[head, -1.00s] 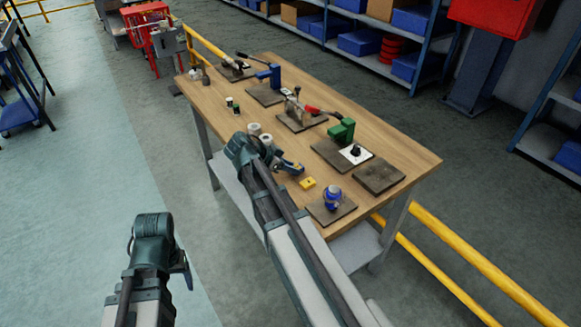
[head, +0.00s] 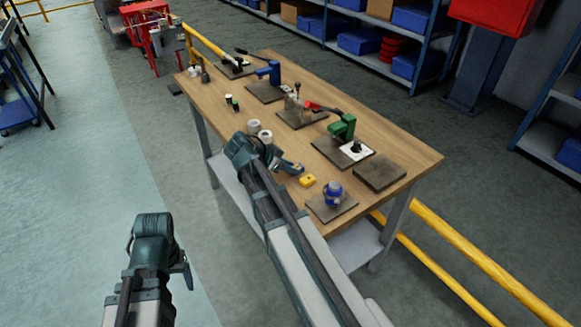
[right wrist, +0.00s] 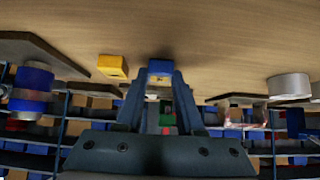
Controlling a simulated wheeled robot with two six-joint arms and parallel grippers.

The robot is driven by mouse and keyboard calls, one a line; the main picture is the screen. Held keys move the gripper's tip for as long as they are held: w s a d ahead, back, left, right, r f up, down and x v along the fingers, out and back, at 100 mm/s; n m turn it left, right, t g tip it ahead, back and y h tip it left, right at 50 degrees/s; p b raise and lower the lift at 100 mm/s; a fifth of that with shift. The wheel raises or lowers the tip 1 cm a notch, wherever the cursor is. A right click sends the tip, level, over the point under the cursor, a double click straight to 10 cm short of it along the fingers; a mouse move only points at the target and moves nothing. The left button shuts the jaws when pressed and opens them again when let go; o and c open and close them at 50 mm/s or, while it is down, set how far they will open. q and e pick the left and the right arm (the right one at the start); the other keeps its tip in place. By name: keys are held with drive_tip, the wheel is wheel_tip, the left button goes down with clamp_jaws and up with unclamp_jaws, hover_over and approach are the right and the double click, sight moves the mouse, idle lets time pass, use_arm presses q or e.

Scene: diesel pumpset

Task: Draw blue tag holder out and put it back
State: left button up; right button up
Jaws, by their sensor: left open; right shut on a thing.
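My right gripper (right wrist: 160,72) is shut on a small blue piece, seemingly the blue tag holder (right wrist: 160,66), which shows between its fingertips in the right wrist view. The tabletop lies close to it there. In the head view my right gripper (head: 296,169) is low over the wooden table (head: 408,158), left of a small yellow block (head: 307,180); the holder is too small to make out there. Whether it touches the table I cannot tell. My left gripper (head: 187,272) is open and empty, off the table at the lower left.
A blue and white round part (head: 333,193) sits on a dark plate near the front right corner. White cylinders (head: 265,136) stand just behind my right gripper. Green (head: 342,127) and blue (head: 270,73) fixtures stand on plates farther back. A bare dark plate (head: 379,172) lies at right.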

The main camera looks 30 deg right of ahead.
idle(0.3)
drive_tip(key=o, duration=1.1)
drive_tip(key=shift+p+v, duration=1.7)
drive_tip(key=shift+v, duration=0.8)
wheel_tip(320, 180, up, 8)
drive_tip(key=p, duration=0.8)
drive_tip(key=shift+f, duration=0.1)
